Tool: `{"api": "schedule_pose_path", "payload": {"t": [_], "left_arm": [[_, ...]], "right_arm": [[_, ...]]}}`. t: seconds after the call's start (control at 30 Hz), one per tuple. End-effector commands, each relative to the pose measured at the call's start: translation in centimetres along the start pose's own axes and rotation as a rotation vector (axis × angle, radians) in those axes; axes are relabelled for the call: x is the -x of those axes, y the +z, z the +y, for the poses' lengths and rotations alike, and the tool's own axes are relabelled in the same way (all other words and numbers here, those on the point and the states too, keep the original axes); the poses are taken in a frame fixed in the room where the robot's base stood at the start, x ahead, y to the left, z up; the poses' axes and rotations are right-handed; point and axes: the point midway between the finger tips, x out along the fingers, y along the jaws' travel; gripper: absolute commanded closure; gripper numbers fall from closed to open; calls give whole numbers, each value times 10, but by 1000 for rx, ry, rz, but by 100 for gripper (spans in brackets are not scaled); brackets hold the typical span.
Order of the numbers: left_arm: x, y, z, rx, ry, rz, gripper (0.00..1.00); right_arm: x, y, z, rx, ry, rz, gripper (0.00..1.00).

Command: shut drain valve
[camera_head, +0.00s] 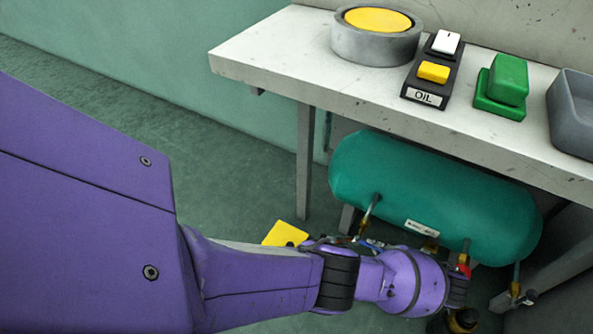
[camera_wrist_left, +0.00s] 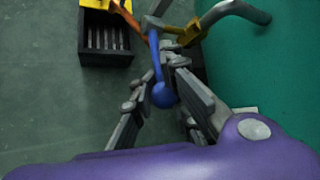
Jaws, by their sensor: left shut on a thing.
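A teal tank (camera_head: 430,195) hangs under the bench, with pipes and brass valve fittings (camera_head: 366,222) along its lower side. A blue lever with a round knob (camera_wrist_left: 164,92) is in the left wrist view, beside a brass fitting (camera_wrist_left: 190,36) on a bent grey pipe (camera_wrist_left: 225,12). A bit of blue shows in the head view behind my wrist. My left gripper (camera_wrist_left: 162,68) is shut on the blue lever. In the head view my purple wrist hides most of the gripper and lever. I cannot tell how far the valve is turned. My right gripper is out of view.
A dark grated box (camera_wrist_left: 105,38) with a yellow part stands on the floor. A red-handled fitting (camera_head: 463,270) is farther right on the tank. The bench (camera_head: 300,70) overhangs the tank and holds a yellow-topped round button, an OIL switch, a green block and a grey tray.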

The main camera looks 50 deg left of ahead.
Motion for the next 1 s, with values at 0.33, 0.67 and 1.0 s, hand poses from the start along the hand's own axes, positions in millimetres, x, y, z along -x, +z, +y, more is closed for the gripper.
{"api": "schedule_pose_path", "payload": {"t": [0.33,0.67,1.0], "left_arm": [[-7,-3,10,-36,-22,-80,100],[-7,-1,9,-38,-25,-88,100],[-7,-2,7,-38,-28,-87,69]], "right_arm": [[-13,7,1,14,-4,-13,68],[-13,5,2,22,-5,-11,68],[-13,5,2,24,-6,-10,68]]}}
